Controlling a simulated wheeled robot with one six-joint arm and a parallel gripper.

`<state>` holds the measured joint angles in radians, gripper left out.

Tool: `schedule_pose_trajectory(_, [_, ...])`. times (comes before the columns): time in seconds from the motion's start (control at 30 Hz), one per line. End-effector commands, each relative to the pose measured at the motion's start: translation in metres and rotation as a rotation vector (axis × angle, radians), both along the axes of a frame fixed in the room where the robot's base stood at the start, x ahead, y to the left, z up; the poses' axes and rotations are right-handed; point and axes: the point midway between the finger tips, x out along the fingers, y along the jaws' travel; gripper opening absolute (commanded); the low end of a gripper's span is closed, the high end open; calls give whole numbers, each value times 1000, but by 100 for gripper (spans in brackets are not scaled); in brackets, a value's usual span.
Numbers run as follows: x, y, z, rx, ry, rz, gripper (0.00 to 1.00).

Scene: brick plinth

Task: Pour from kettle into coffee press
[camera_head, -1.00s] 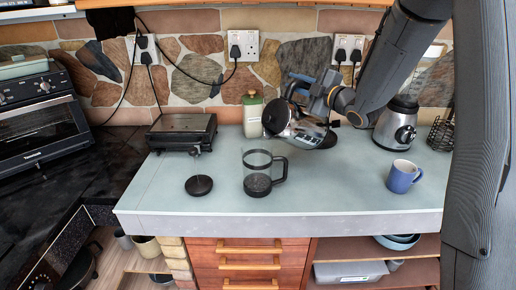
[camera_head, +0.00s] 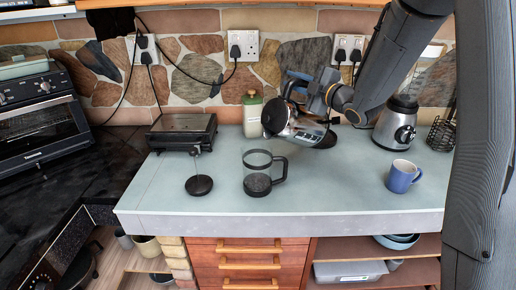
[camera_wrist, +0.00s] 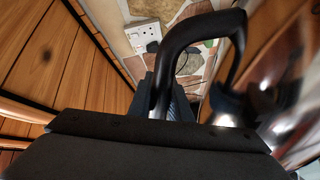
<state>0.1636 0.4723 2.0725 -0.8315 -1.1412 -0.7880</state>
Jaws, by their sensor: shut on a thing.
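The shiny metal kettle (camera_head: 302,130) is held in the air by my gripper (camera_head: 318,92), behind and to the right of the coffee press. Its black handle (camera_wrist: 195,32) passes between my gripper's fingers (camera_wrist: 172,100) in the wrist view, with the blurred metal body on the right. The kettle looks tilted, its spout side toward the left. The glass coffee press (camera_head: 257,173) stands upright and open on the counter, its black handle on the right. I see no liquid stream.
A blue mug (camera_head: 403,177) stands at the right of the pale counter (camera_head: 330,190). A blender (camera_head: 396,124) and a wire basket are behind it. A black grill (camera_head: 181,131) and a green-topped jar (camera_head: 252,115) stand at the back.

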Motion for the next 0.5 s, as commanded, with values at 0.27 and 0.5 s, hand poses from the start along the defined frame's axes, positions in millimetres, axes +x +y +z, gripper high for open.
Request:
schedule_pose_trajectory(0.27, [-1, 3, 6, -13, -16, 0, 0])
schedule_pose_trajectory(0.5, [-2, 5, 8, -27, -25, 0, 0])
